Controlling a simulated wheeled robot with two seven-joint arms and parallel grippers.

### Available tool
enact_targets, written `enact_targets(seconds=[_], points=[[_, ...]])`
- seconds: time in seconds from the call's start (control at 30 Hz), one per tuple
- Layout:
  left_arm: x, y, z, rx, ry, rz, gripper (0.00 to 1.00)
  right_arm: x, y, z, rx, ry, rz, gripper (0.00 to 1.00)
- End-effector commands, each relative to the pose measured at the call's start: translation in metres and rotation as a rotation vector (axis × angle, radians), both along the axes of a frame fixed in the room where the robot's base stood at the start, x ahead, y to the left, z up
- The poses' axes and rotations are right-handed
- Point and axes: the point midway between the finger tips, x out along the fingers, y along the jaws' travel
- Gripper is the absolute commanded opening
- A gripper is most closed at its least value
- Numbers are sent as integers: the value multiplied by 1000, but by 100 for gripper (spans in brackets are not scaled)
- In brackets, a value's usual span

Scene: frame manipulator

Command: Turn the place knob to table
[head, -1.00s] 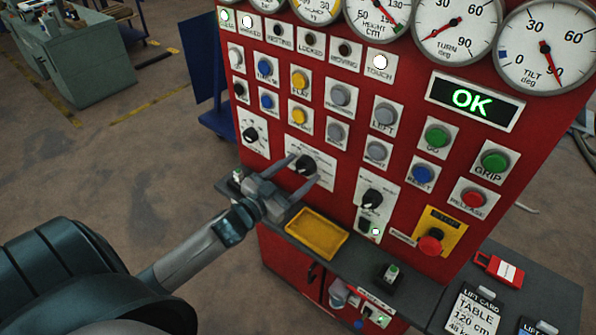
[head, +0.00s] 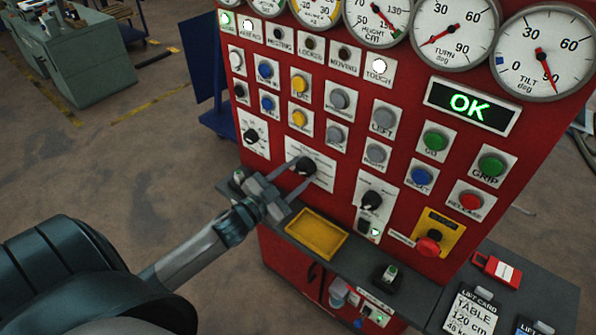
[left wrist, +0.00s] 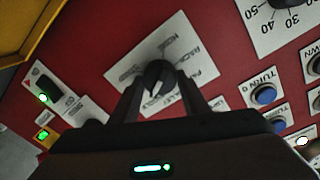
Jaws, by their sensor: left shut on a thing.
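The place knob (head: 303,165) is a black knob on a white plate, low on the red panel. Its plate carries several printed positions around it, too blurred in the head view to read surely. My left gripper (head: 305,174) reaches it from the lower left and is shut on it. In the left wrist view the knob (left wrist: 158,75) sits between the two dark fingers, one on each side. The plate there is tilted, and the fingers cover part of its lettering. I cannot tell exactly which position the knob points at. My right gripper is not in view.
Another black knob (head: 371,200) is to the right and one (head: 251,135) to the upper left. Buttons surround them. A green OK display (head: 468,103) is lit. A yellow tray (head: 316,234) lies on the ledge below; a red stop button (head: 429,243) is at right.

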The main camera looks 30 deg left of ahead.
Motion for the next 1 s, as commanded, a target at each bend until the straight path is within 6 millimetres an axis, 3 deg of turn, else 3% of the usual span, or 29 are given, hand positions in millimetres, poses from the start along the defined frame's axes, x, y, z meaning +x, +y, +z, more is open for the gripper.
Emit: enact_targets(seconds=[0.5,1.0], points=[[0,-1,1,399,-31,0,19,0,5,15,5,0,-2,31],[0,-1,0,503,-39,-1,19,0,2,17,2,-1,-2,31]])
